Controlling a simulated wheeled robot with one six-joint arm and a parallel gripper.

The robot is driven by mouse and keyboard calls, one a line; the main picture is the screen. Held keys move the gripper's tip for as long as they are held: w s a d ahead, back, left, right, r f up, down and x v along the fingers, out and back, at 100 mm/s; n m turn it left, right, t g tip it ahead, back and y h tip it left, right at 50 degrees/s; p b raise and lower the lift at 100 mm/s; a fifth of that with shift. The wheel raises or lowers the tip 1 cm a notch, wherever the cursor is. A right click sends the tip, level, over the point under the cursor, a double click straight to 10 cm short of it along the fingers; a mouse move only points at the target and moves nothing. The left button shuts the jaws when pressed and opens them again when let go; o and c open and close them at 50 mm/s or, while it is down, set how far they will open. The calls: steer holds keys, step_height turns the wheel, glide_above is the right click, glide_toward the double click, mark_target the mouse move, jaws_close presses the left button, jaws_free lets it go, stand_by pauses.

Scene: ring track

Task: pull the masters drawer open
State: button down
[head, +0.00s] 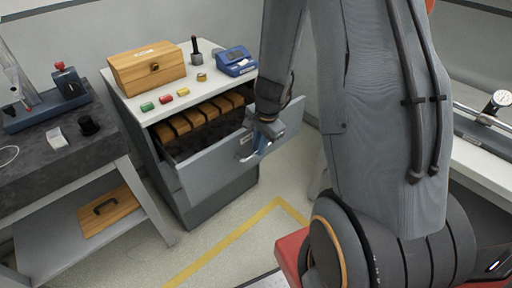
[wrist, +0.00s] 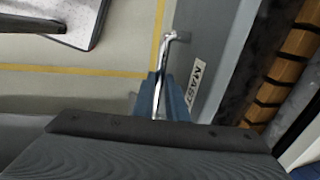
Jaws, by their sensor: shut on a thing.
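The masters drawer (head: 215,168) is the grey top drawer of a grey cabinet (head: 185,207) in the head view. It stands pulled out, and a row of wooden blocks (head: 210,113) shows inside. My gripper (head: 262,145) is at the drawer front, shut on the metal bar handle (head: 247,155). In the wrist view the handle (wrist: 167,45) runs down between my blue fingertips (wrist: 172,95). A partly hidden label reading "MAST" (wrist: 195,82) is on the drawer front beside it.
On the cabinet top are a wooden box (head: 147,70), a blue device (head: 237,62) and small coloured pieces (head: 165,98). A dark-topped bench (head: 60,150) stands at the left. Floor with yellow tape (head: 225,245) lies in front of the drawer.

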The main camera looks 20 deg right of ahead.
steer(key=shift+s, duration=0.15)
steer(key=c, duration=2)
jaws_free()
steer(key=shift+c, duration=0.2)
steer(key=shift+r, duration=0.1)
step_height(320, 180, up, 8)
steer(key=s+p, duration=0.1)
steer(key=p, duration=0.1)
steer(key=shift+s+d+f, duration=0.2)
steer(key=shift+f, duration=0.05)
steer(key=s+a+r+n, duration=0.4)
steer(key=s+n, duration=0.2)
steer(key=n, duration=0.1)
steer(key=s+a+r+n+g, duration=0.1)
steer(key=s+a+r+n, duration=0.2)
steer(key=s+n, duration=0.4)
steer(key=shift+s+a+r+h, duration=0.15)
steer(key=shift+a+r+h, duration=0.2)
steer(key=shift+r, duration=0.55)
